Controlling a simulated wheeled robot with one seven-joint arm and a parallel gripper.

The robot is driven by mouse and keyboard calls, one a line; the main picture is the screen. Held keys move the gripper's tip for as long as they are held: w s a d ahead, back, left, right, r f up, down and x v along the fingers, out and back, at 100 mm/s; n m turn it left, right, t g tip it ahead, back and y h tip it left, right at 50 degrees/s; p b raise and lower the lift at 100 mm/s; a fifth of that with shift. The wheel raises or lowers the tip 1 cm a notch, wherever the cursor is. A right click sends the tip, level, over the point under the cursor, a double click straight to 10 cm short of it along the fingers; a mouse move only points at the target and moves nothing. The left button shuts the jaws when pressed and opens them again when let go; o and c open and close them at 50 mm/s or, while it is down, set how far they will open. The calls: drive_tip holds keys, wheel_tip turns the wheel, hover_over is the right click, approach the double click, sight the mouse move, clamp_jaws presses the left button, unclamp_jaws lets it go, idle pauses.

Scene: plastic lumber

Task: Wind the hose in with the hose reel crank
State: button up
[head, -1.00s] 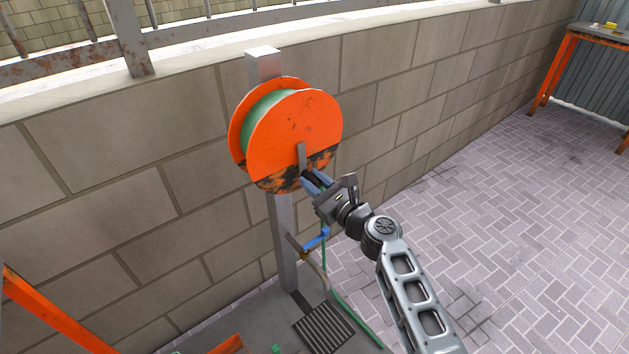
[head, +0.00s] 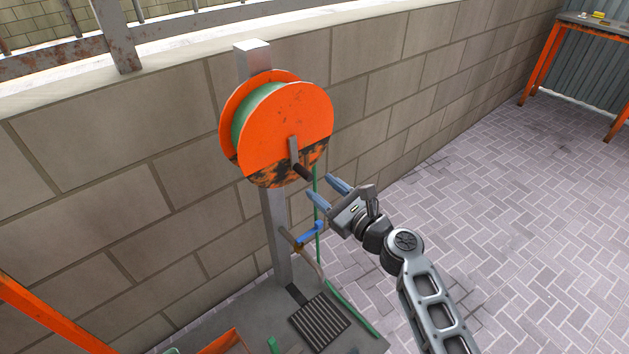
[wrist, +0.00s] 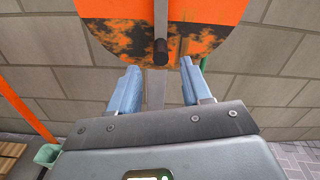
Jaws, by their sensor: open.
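The orange hose reel (head: 285,120) is mounted on a grey post (head: 275,225) by the block wall, with green hose (head: 240,112) wound on its drum. Its crank (head: 294,150) points down and ends in a dark handle (head: 302,172). My gripper (head: 324,190) is open and empty, just below and to the right of the handle, apart from it. In the wrist view the handle (wrist: 160,52) shows ahead, centred between the two blue fingers and beyond their tips. The loose hose (head: 317,245) hangs down behind my gripper to the ground.
A blue-handled tap (head: 310,233) sits low beside the post. A drain grate (head: 319,322) lies at the post's foot. An orange-legged table (head: 545,60) stands far right. The paving to the right is open.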

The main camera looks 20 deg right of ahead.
sight(308, 176)
drive_tip(key=shift+s+d, duration=0.15)
drive_tip(key=shift+s, duration=0.35)
drive_tip(key=shift+w+b, duration=0.25)
drive_tip(key=shift+b, duration=0.95)
drive_tip(key=x, duration=0.6)
drive_tip(key=shift+w, duration=0.35)
clamp_jaws()
